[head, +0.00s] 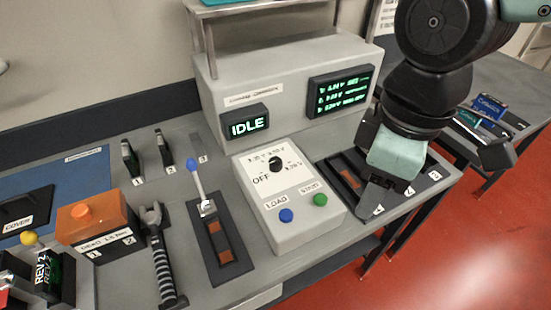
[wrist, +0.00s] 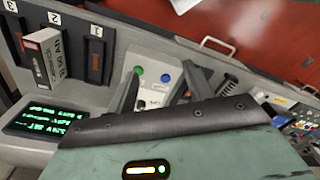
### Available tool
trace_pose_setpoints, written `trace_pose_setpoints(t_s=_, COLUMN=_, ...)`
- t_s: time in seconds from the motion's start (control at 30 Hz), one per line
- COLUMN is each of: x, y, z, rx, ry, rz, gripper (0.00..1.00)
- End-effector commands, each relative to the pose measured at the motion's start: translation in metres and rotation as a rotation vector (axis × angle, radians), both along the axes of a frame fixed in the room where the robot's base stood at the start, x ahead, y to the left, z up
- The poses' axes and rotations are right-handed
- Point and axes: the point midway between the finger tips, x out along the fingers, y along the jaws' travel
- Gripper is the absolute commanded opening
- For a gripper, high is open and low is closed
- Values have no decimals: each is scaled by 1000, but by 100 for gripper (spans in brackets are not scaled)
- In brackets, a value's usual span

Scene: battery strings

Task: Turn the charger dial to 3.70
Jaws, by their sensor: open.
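The charger dial (head: 275,163) is a small black knob on the white top plate of a grey box (head: 290,228). Printed marks surround it, with OFF at its lower left; the other values and its exact setting are too small to read. A blue button (head: 286,215) and a green button (head: 320,199) sit below it. My gripper (head: 378,200) is to the right of the box, above the numbered slots, apart from the dial. In the wrist view its two fingers (wrist: 162,82) are spread and empty, with both buttons beyond them.
A display reading IDLE (head: 247,124) and a green text screen (head: 340,91) stand behind the box. A blue-knobbed lever (head: 195,175) stands to its left. A white labelled block (wrist: 45,55) stands in a slot in the wrist view. An orange box (head: 95,218) is further left.

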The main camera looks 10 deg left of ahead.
Motion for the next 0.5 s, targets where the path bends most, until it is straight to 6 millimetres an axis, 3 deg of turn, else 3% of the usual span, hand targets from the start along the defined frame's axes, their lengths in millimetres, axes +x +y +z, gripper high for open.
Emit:
trace_pose_setpoints(t_s=0.03, x=17, y=20, z=1, rx=5, ry=-2, rz=150, gripper=52)
trace_pose_setpoints(t_s=0.2, x=67, y=72, z=10, rx=7, ry=-21, rz=668, gripper=52)
trace_pose_setpoints(t_s=0.5, x=148, y=142, z=12, rx=-4, ry=-52, rz=1462, gripper=52)
